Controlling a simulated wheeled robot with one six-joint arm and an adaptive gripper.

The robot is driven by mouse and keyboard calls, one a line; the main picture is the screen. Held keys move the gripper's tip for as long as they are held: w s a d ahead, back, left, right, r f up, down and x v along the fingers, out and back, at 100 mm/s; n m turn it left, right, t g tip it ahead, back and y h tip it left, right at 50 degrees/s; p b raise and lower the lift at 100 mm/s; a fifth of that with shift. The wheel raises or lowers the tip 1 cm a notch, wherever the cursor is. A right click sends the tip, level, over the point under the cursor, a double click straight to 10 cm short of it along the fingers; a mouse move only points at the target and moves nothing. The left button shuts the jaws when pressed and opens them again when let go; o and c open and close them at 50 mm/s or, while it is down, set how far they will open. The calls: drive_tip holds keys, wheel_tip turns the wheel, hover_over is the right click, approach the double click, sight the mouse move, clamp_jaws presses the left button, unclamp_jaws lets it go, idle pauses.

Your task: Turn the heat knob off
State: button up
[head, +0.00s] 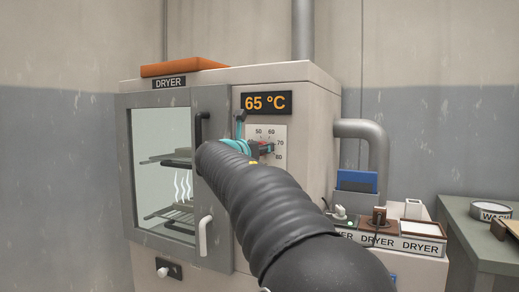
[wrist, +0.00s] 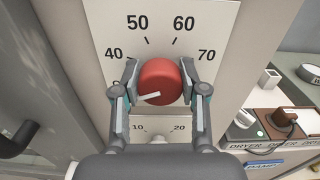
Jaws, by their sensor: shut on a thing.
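The heat knob (wrist: 160,82) is red and round with a white pointer line at its lower left, pointing left and slightly down. It sits on a white dial plate (wrist: 185,16) with 40, 50, 60 and 70 readable; lower marks beside the knob are hidden by my fingers. My gripper (wrist: 161,84) is shut on the knob, one finger on its left side and one on its right. In the head view the knob (head: 265,149) shows small and partly hidden by my gripper. The dryer's display (head: 266,103) reads 65 °C.
The dryer door (head: 216,250) with its dark upper handle (head: 201,125) is left of the dial. A second scale with 10 and 20 (wrist: 158,128) lies below the knob. Labelled trays (head: 421,230) and a blue item (head: 357,181) stand at the right. A grey pipe (head: 372,130) leaves the dryer's side.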

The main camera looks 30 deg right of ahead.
drive_tip(key=shift+d+n, duration=0.1)
drive_tip(key=shift+n, duration=0.6)
drive_tip(key=o, duration=1.1)
drive_tip(key=shift+d, duration=0.1)
drive_tip(key=shift+o, duration=0.2)
drive_tip(key=shift+s+a, duration=0.1)
drive_tip(key=shift+a, duration=0.1)
drive_tip(key=v, duration=1.1)
drive_tip(key=shift+s+a, duration=0.25)
drive_tip(key=shift+a, duration=0.05)
